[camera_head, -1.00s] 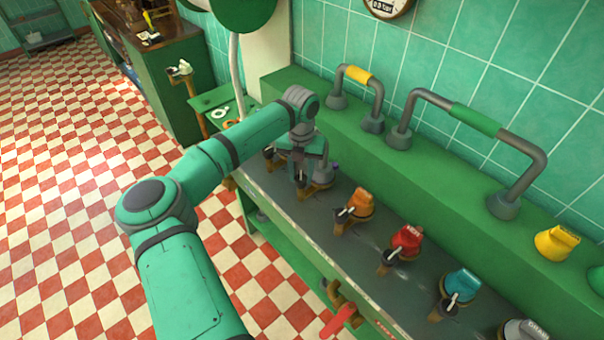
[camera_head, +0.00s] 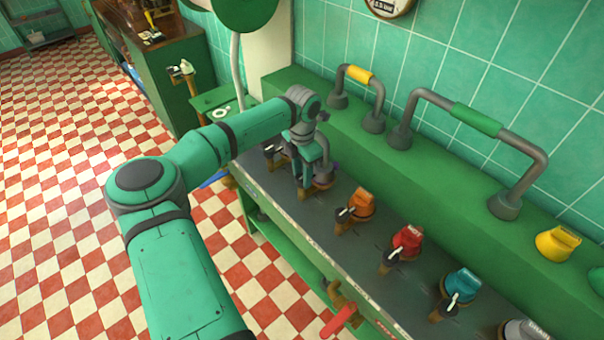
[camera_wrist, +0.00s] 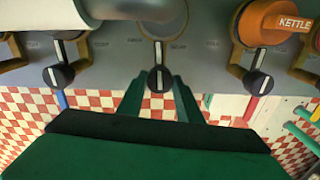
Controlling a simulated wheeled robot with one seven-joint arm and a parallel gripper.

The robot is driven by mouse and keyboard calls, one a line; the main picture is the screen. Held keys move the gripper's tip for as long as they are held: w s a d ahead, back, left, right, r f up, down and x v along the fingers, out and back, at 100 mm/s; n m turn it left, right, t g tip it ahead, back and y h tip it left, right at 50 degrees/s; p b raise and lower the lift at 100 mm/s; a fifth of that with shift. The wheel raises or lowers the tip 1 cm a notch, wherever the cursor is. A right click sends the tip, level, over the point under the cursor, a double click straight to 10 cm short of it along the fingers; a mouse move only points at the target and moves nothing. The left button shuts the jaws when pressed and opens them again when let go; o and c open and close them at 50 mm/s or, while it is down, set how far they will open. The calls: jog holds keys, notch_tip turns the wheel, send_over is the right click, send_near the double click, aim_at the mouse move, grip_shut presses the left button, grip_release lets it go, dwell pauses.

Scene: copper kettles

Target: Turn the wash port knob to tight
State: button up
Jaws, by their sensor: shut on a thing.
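The panel (camera_head: 375,243) carries a row of small black knobs with white pointer lines. My gripper (camera_wrist: 158,84) is shut on the middle black knob (camera_wrist: 159,77) in the wrist view, one finger on each side. Its white line runs nearly straight up in that picture. The small labels around it are too blurred to read, so I cannot confirm it is the wash port knob. In the head view my gripper (camera_head: 305,182) points down at the panel's far left part and hides this knob.
An orange kettle cap (camera_head: 361,203) and its black knob (camera_wrist: 258,82) sit to the right. Red (camera_head: 407,240) and teal (camera_head: 462,285) caps follow. Another black knob (camera_wrist: 58,75) is close on the left. Grey pipe handles (camera_head: 408,132) rise behind the panel.

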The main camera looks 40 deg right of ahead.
jog(key=shift+m, duration=0.5)
jog(key=o, duration=1)
jog(key=shift+o, duration=0.2)
notch_tip(320, 180, up, 11)
jog(key=shift+f, duration=0.2)
